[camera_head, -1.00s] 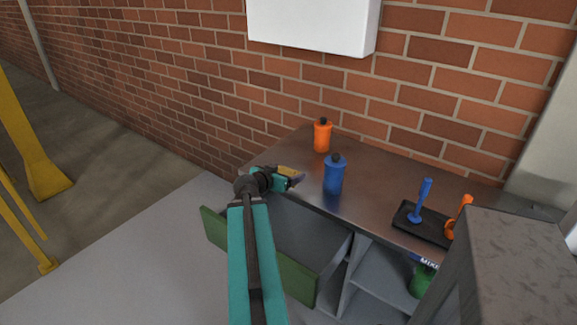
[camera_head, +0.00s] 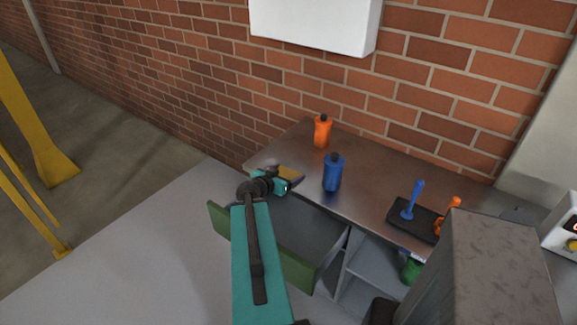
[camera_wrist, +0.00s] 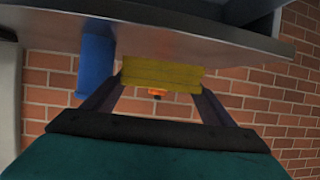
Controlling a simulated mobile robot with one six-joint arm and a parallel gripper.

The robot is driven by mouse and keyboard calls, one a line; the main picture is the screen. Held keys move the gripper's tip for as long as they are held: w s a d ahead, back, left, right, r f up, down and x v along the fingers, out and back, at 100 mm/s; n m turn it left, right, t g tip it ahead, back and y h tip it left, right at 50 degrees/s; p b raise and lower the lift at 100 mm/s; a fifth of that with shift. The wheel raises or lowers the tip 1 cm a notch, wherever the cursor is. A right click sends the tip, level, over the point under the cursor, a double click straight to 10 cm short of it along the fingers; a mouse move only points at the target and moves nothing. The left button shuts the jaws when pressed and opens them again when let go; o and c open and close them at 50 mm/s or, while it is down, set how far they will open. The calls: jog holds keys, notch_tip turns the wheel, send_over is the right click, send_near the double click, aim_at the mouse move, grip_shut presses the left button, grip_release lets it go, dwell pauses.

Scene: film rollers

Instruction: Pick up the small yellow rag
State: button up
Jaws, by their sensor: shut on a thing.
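The small yellow rag (camera_wrist: 162,74) is held between the two fingers of my gripper (camera_wrist: 158,92) in the wrist view. In the head view my gripper (camera_head: 283,178) is at the left front part of the metal table (camera_head: 370,185), with the yellow rag (camera_head: 291,172) showing at its fingers. The gripper is shut on the rag. I cannot tell whether the rag is clear of the table top.
A blue bottle (camera_head: 333,173) stands just right of the gripper, and an orange bottle (camera_head: 322,131) stands behind. A black tray (camera_head: 425,228) holds a blue and an orange tool. A green door (camera_head: 297,268) is open below the table.

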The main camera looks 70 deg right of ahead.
jog(key=shift+s+a+r+p, duration=0.15)
jog(key=shift+a+p, duration=0.45)
jog(key=shift+p, duration=1.7)
jog(key=shift+a+p, duration=0.2)
jog(key=shift+p, duration=0.3)
